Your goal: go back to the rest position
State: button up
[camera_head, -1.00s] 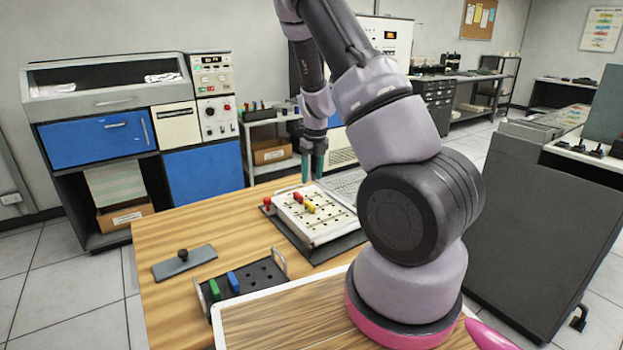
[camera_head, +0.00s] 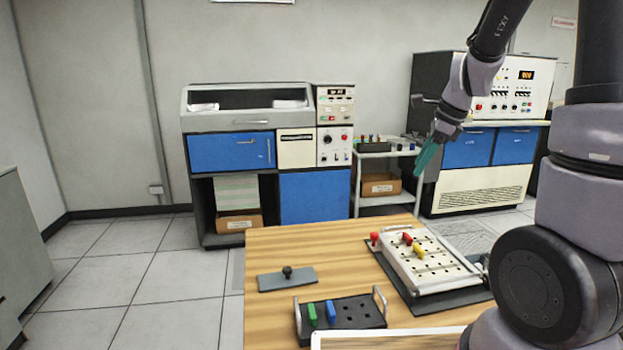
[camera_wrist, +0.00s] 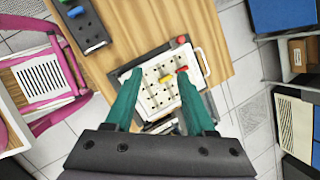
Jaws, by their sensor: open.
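My gripper (camera_head: 429,158) is raised in the air, above and beyond the far right of the wooden table. Its teal fingers also show in the wrist view (camera_wrist: 160,84), apart with nothing between them. Below it, a white punch board (camera_head: 432,272) with holes lies on a dark base on the table. A red peg (camera_head: 407,238) and a yellow peg (camera_head: 419,251) stand in the board; they also show in the wrist view.
The wooden table (camera_head: 270,245) holds a black rack (camera_head: 358,311) with a green peg (camera_head: 312,315) and a blue peg (camera_head: 331,312), and a grey plate with a knob (camera_head: 287,277). A small cart (camera_head: 385,199), cabinets and a console (camera_head: 484,177) stand behind. Floor at left is clear.

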jog(key=s+a+r+n+t, duration=0.1)
jog(key=s+r+n, duration=0.6)
jog(key=s+n, duration=0.1)
jog(key=s+a+r+n+t+h, duration=0.1)
jog(key=s+r+n+t, duration=0.1)
jog(key=s+r+n, duration=0.5)
jog(key=s+n, duration=0.2)
jog(key=s, duration=0.2)
jog(key=shift+s+a+n+t, duration=0.15)
jog(key=shift+a+n+t, duration=0.15)
jog(key=shift+a, duration=0.05)
